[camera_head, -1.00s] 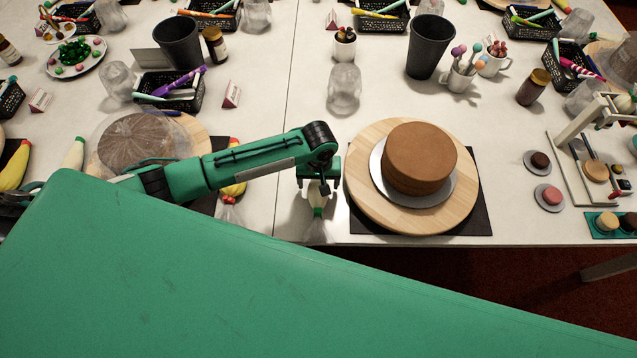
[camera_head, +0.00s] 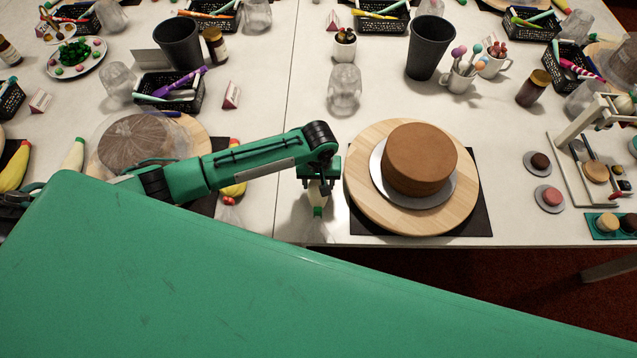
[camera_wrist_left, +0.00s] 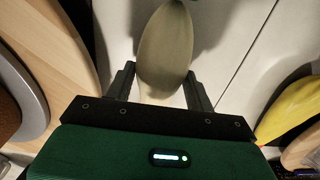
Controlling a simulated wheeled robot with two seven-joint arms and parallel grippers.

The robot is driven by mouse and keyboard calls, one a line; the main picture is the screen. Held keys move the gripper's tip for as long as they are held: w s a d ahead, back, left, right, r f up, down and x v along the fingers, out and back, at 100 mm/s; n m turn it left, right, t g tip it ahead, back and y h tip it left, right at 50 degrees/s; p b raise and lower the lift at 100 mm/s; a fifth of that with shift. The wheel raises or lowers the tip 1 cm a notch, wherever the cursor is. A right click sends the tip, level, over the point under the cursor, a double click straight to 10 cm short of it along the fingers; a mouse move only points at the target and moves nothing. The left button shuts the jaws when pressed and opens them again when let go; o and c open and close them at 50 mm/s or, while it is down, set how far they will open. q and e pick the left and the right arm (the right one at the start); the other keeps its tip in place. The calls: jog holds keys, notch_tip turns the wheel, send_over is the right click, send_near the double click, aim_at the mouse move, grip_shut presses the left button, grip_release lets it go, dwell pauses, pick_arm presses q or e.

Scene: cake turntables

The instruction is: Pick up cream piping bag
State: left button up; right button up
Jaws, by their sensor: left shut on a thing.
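The cream piping bag (camera_head: 319,196), pale with a green tip, is under my left gripper (camera_head: 318,184), left of the round wooden turntable. In the left wrist view the pale bag (camera_wrist_left: 165,50) lies between the two dark fingers of my left gripper (camera_wrist_left: 160,85). The gripper is shut on it; the bag's far end runs out of the top of that view. In the head view the gripper body hides much of the bag. My right gripper does not show in either view.
A brown cake (camera_head: 420,158) stands on the wooden turntable (camera_head: 365,205) just right of the gripper. A clear glass (camera_head: 345,90) stands behind. A red-and-yellow piping bag (camera_head: 233,189) lies to the left, partly under my arm. The table's front edge is close.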

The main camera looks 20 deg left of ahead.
pick_arm(q)
notch_tip(320, 180, up, 19)
jog(key=b, duration=0.2)
jog(key=shift+c, duration=0.3)
jog(key=shift+w, duration=0.1)
